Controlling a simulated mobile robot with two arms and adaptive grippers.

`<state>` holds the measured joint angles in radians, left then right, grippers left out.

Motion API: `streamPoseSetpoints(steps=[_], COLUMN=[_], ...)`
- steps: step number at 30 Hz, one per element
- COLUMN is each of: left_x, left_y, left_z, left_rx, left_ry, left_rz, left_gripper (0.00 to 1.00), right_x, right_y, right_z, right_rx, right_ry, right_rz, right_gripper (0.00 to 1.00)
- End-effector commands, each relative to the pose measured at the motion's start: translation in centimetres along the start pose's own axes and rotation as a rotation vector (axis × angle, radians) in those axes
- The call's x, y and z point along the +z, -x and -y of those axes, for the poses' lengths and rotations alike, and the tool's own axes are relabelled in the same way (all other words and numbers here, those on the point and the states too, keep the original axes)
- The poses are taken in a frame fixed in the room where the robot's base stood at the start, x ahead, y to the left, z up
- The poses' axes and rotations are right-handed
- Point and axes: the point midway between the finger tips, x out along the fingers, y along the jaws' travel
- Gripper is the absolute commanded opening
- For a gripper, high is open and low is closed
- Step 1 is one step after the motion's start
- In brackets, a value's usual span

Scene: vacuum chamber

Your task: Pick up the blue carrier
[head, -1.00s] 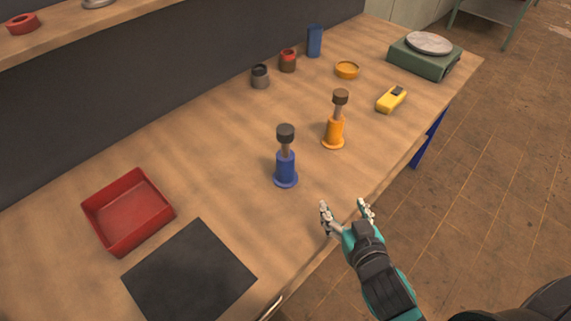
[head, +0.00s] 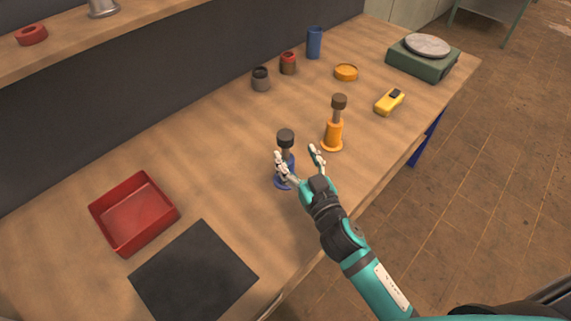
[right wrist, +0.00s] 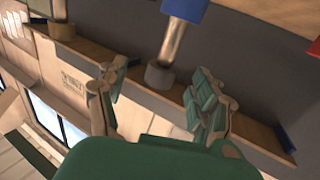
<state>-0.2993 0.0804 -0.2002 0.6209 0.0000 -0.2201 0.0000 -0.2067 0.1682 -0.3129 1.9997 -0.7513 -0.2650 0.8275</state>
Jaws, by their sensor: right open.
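The blue carrier (head: 290,164) stands upright on the bench, with a blue flanged base, a grey stem and a dark cap. My right gripper (head: 297,153) is open in front of it, and one finger covers part of its base. In the right wrist view the blue carrier (right wrist: 184,9) comes down from the top, its stem and dark cap showing between the open fingers of my right gripper (right wrist: 160,78). I cannot tell whether a finger touches it. My left gripper is not in view.
An orange carrier (head: 333,136) of the same shape stands close by on the right. A red tray (head: 137,216) and a dark mat (head: 194,275) lie to the left. Behind are small cups, a yellow device (head: 389,102) and a green scale (head: 421,65). The bench between tray and cups is clear.

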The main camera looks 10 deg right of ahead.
Motion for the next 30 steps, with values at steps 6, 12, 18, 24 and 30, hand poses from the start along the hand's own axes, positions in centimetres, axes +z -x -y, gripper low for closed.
streamPoseSetpoints(steps=[6, 12, 18, 24, 30], left_x=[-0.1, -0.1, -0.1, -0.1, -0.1], left_y=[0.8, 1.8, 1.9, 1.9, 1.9], left_z=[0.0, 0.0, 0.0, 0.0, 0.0], left_rx=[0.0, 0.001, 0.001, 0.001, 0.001], left_ry=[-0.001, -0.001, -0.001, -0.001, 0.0], left_rz=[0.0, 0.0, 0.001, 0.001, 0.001], left_gripper=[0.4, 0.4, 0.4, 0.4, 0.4], right_x=[-0.5, -0.8, -0.7, -0.6, -0.6], right_y=[-1.7, -4.6, -5.7, -5.7, -5.7], right_z=[0.2, 0.6, 0.6, 0.6, 0.6], right_rx=[0.0, 0.001, 0.0, 0.0, 0.0], right_ry=[-0.001, 0.0, -0.001, -0.001, -0.001], right_rz=[-0.001, 0.0, 0.001, 0.001, 0.001], right_gripper=[0.67, 0.67, 0.67, 0.62, 0.36])
